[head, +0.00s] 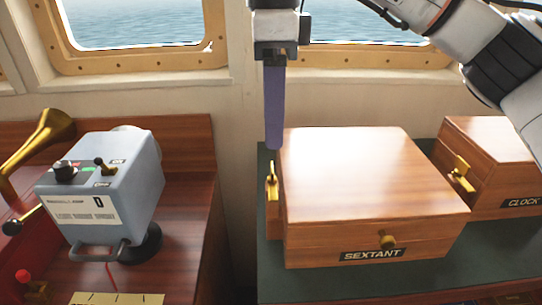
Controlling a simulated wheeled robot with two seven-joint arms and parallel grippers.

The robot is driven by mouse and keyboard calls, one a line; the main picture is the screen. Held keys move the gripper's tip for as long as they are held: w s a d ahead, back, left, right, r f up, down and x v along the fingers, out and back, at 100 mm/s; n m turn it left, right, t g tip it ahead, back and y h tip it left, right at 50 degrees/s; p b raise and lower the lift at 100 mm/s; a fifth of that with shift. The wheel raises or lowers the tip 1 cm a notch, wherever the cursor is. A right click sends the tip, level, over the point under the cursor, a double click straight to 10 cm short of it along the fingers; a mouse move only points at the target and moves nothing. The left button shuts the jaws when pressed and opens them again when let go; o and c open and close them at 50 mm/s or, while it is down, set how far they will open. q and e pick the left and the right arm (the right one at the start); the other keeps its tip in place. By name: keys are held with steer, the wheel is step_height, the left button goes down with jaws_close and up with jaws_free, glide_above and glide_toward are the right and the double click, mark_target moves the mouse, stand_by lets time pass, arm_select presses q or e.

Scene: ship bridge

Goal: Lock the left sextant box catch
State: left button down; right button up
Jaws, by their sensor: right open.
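The sextant box (375,180) is a closed wooden box with a SEXTANT label (371,255) on its front. Its left catch (271,187) is a brass piece on the left side, and its lever points up. A round brass knob (388,241) sits on the front. My right gripper (274,146) hangs from above with its bluish fingers pointing down. Its tips are just above the left catch, and contact cannot be told. The fingers overlap in this view, and I see nothing held in them. My left gripper is not in view.
A wooden CLOCK box (500,160) with a brass catch (461,172) stands to the right. To the left, a grey device (105,190) with a handle and switches and a brass horn (40,140) stand on a wooden console. Windows (140,22) line the back wall.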

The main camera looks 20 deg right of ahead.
mark_target(272, 167)
step_height(272, 167, down, 8)
steer(key=shift+f, duration=0.1)
stand_by(0.4)
steer(key=c, duration=1)
